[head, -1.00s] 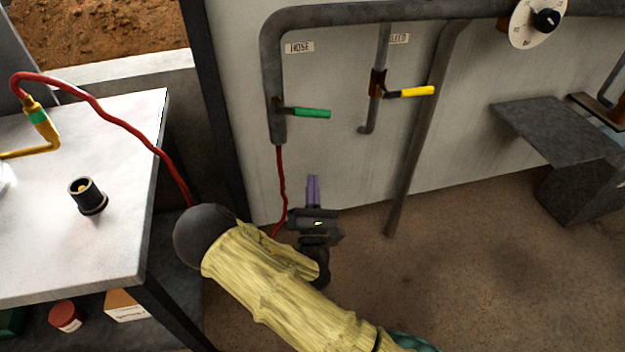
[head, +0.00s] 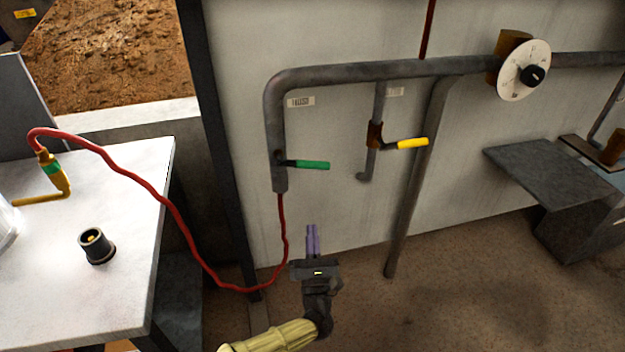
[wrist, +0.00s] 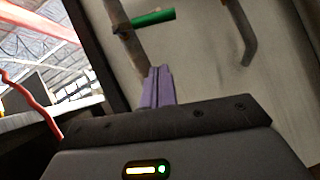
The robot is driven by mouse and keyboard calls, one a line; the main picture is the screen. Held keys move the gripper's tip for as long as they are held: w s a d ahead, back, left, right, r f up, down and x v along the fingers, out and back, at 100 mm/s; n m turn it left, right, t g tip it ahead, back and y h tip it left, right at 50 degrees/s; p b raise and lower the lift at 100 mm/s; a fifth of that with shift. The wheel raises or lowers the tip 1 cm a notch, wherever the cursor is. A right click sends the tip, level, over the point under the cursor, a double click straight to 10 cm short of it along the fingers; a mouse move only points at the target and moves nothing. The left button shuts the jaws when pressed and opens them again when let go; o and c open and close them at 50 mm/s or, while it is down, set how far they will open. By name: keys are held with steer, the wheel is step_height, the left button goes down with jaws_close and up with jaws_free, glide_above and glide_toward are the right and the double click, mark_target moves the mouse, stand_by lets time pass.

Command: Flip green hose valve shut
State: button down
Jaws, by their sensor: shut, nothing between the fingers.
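The green hose valve handle (head: 311,165) sticks out to the right, roughly level, from the grey vertical pipe (head: 278,130) under the "HOSE" label. In the wrist view the green handle (wrist: 153,18) shows at the top, beyond the fingers. My gripper (head: 312,232) points up in the head view, below the handle and apart from it. Its purple fingers are together and empty; they also show in the wrist view (wrist: 158,84).
A yellow valve handle (head: 411,143) sits on a pipe to the right. A red hose (head: 284,240) hangs from the green valve's pipe and loops to the white table (head: 130,200) at left. A round dial (head: 524,70) is at upper right. A grey shelf (head: 540,160) is at right.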

mark_target(303, 164)
steer(key=s+d+r+x, duration=0.1)
steer(key=r+x, duration=0.1)
steer(key=x, duration=1)
steer(key=shift+r+p, duration=0.3)
steer(key=shift+r, duration=0.15)
